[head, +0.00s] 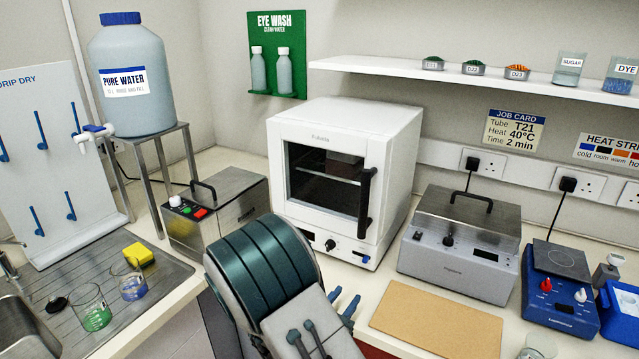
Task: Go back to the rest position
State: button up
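My arm fills the lower middle of the head view, in front of the bench. Its ribbed dark green joint hides part of the counter's front edge. Two small blue prongs, which look like the fingertips of my gripper (344,304), stick out to the right of the arm. The rest of the gripper is hidden behind the arm. I cannot tell whether it is open or shut, and I see nothing held in it.
A white oven (345,130) stands behind my arm, with a steel bath (210,212) to its left. A lidded grey machine (463,240), a cork mat (435,322) and a blue hotplate (560,290) are on the right. Beakers (92,310) stand on the left drainer.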

jog(key=s+d+r+m+g+h, duration=0.1)
jog(key=s+d+r+m+g, duration=0.2)
jog(key=s+d+m+g, duration=0.45)
jog(key=s+d+r+m+g, duration=0.3)
jog(key=s+d+m+g, duration=0.35)
jog(key=m, duration=0.25)
jog(key=s+a+r+m+t+y, duration=0.2)
jog(key=s+a+r+m+y, duration=0.4)
jog(key=m+y, duration=0.5)
jog(key=s+r+m, duration=0.1)
jog(key=s, duration=0.1)
jog(key=shift+s, duration=0.3)
